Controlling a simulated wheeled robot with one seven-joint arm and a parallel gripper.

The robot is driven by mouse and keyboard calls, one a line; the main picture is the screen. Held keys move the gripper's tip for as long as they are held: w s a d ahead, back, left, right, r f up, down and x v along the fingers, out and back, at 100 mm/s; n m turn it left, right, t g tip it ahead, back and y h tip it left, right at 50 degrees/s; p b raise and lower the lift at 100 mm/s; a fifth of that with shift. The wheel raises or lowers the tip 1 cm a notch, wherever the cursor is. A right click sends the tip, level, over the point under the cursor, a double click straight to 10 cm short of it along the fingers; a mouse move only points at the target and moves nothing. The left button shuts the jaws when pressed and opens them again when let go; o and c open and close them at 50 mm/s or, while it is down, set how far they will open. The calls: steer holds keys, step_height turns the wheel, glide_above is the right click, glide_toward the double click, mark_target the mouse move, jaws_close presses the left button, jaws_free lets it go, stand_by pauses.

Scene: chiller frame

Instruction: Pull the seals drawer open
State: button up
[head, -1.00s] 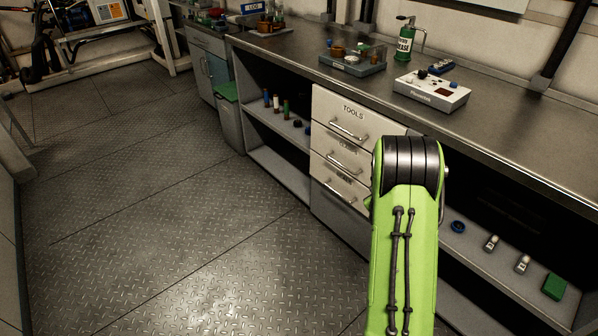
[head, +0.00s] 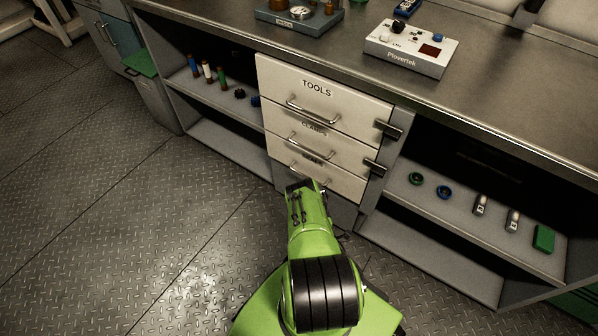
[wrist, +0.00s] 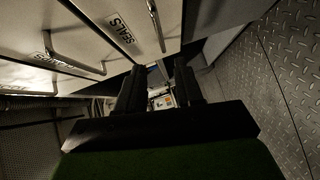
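The white seals drawer (head: 340,185) is the lowest of three stacked drawers and looks closed in the head view. Its label (wrist: 122,28) reads SEALS in the wrist view. Its metal bar handle (wrist: 154,18) shows at the top of the wrist view, and the handle's right part (head: 324,183) shows in the head view beside my arm. My gripper (wrist: 158,72) has two dark fingers spread apart, with nothing seen held between them. The handle lies near and just above the fingertips in that view. In the head view my arm hides part of the drawer front.
Above are the TOOLS drawer (head: 316,92) and a middle drawer (head: 312,132), both looking closed. Dark latches (head: 388,129) jut at their right edge. Open shelves (head: 440,205) flank the stack. The metal floor (head: 130,230) in front is clear.

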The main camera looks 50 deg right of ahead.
mark_target(306, 177)
steer(key=x, duration=1.5)
steer(key=shift+a+b, duration=0.1)
steer(key=shift+b, duration=0.25)
jaws_close()
